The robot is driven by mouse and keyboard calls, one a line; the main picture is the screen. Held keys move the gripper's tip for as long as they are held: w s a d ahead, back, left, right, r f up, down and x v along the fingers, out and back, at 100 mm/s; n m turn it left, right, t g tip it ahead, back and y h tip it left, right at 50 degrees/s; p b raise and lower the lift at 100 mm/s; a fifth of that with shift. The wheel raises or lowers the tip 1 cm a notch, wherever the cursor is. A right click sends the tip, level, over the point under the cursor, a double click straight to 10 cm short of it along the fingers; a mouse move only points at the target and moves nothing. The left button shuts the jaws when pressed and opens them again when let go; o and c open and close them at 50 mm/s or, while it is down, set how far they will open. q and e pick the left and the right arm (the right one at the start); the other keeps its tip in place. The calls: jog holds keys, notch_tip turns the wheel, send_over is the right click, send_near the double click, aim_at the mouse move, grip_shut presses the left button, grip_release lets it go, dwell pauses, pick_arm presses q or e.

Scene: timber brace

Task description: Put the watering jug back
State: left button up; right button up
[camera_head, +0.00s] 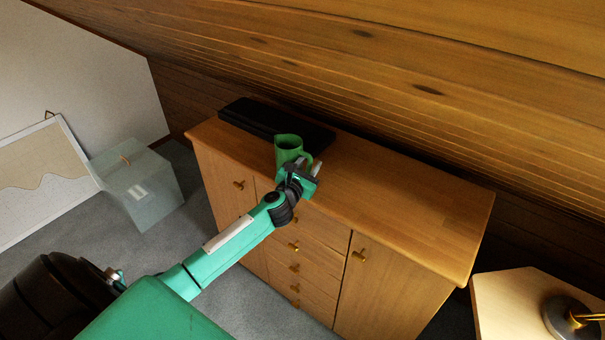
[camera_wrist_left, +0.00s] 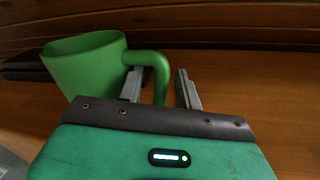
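The watering jug (camera_head: 288,146) is green with a side handle and seems to stand upright near the front edge of the wooden cabinet's top (camera_head: 400,208). Its base is hidden behind my gripper. In the left wrist view the jug (camera_wrist_left: 85,68) is at the left, its handle (camera_wrist_left: 160,70) on the right side. My left gripper (camera_head: 311,166) is at the jug's handle. In the left wrist view its fingers (camera_wrist_left: 160,90) are apart, one on each side of the handle, with a visible gap to the right finger. My right gripper is not in view.
A flat black case (camera_head: 270,121) lies at the back left of the cabinet top, just behind the jug. The right half of the top is clear. A wooden wall slopes behind. A translucent box (camera_head: 140,190) stands left, a small table (camera_head: 510,300) lower right.

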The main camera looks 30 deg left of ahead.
pick_arm(q)
jog(key=s+d+b, duration=0.1)
jog(key=s, duration=1.1)
jog(key=shift+d, duration=0.2)
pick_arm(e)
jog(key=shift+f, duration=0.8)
pick_arm(q)
jog(key=shift+w+f, duration=0.1)
